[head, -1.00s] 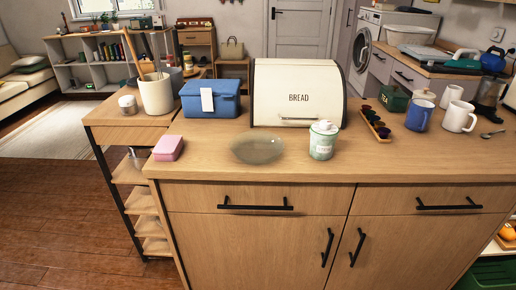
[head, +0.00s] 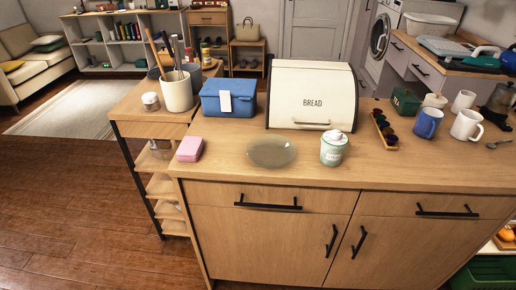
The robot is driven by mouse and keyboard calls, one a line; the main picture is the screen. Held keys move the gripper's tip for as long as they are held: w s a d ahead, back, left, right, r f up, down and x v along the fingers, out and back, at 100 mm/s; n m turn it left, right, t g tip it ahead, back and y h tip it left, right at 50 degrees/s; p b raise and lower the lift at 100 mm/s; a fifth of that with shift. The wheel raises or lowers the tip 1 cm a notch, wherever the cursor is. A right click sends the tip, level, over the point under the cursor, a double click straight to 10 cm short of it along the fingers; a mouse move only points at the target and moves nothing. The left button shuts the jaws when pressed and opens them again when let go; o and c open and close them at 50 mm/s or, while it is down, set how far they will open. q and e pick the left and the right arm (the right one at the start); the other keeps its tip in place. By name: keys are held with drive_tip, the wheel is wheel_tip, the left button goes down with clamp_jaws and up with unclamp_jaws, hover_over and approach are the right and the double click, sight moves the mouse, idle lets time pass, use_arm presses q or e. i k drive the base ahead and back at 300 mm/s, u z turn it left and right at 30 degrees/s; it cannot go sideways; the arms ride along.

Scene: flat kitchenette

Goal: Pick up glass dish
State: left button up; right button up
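The glass dish (head: 271,153) is a round, shallow, see-through greenish dish. It lies flat on the wooden counter (head: 232,172), near the front edge, in front of the bread box. Nothing covers it. Neither of my grippers shows in the head view.
A green-and-white lidded jar (head: 333,149) stands close to the right of the dish, and the bread box (head: 312,96) stands behind it. A pink box (head: 190,148) and a blue box (head: 229,98) are to the left. Mugs (head: 427,123) stand at the right. The counter in front of the dish is clear.

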sight(269, 150)
drive_tip(key=u, duration=2.05)
drive_tip(key=i, duration=2.75)
drive_tip(key=z, duration=3.5)
drive_tip(key=i, duration=0.75)
drive_tip(key=u, duration=0.05)
